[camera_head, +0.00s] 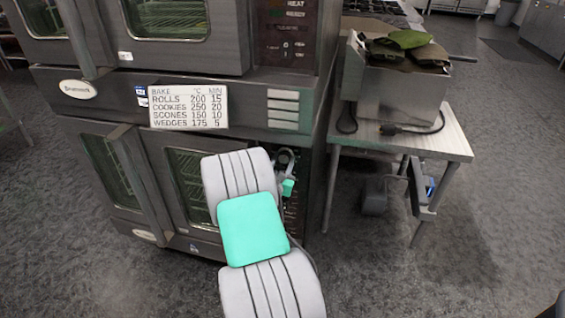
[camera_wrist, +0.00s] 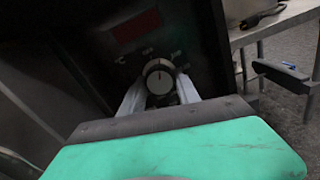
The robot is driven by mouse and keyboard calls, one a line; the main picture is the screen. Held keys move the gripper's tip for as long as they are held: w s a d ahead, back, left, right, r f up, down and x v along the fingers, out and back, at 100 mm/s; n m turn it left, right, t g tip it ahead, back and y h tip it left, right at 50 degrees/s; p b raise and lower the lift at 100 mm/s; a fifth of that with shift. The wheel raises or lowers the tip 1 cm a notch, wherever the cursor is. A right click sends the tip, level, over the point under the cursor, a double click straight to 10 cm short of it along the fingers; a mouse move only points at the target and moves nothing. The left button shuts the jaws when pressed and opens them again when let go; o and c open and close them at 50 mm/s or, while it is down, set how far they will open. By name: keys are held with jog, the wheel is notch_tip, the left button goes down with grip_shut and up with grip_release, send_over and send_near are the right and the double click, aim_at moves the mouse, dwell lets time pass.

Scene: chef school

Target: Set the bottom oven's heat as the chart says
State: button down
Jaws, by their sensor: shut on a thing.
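The bottom oven (camera_head: 190,165) stands below a second oven, with glass doors on its left and a dark control panel on its right. The chart (camera_head: 188,106) hangs between the ovens and reads rolls 200 °C 15 min, cookies 250 20, scones 150 10, wedges 175 5. In the wrist view a round knob (camera_wrist: 159,75) with a pale face and a light pointer mark sits on the panel. My gripper (camera_wrist: 158,98) has a finger on each side of the knob and is shut on it. In the head view my arm hides most of the panel. The dial's numbers are too small to read.
The top oven (camera_head: 180,25) has its own controls at the upper right. A metal side table (camera_head: 455,145) stands right of the ovens, bearing a metal box (camera_head: 400,95) with cloths and a cable. Grey floor (camera_head: 480,245) is open at the right front.

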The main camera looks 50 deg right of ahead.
jog(key=m+b, duration=0.1)
jog(key=m, duration=0.3)
jog(key=shift+m, duration=0.3)
jog(key=m+b, duration=0.2)
jog(key=m, duration=0.2)
jog(key=shift+m, duration=0.3)
jog(key=m+b, duration=0.2)
jog(key=m, duration=0.2)
jog(key=shift+m, duration=0.3)
jog(key=m+b, duration=0.3)
jog(key=m, duration=0.1)
jog(key=shift+m+b, duration=0.3)
jog(key=shift+b, duration=0.05)
jog(key=m+b, duration=0.4)
jog(key=shift+d, duration=0.1)
jog(key=m+b, duration=1)
jog(key=b, duration=0.1)
jog(key=shift+s+b, duration=0.1)
jog(key=shift+b, duration=0.2)
jog(key=m+b, duration=0.2)
jog(key=shift+r+m+b, duration=0.25)
jog(key=shift+m+b, duration=0.05)
jog(key=shift+m, duration=0.1)
jog(key=shift+r, duration=0.1)
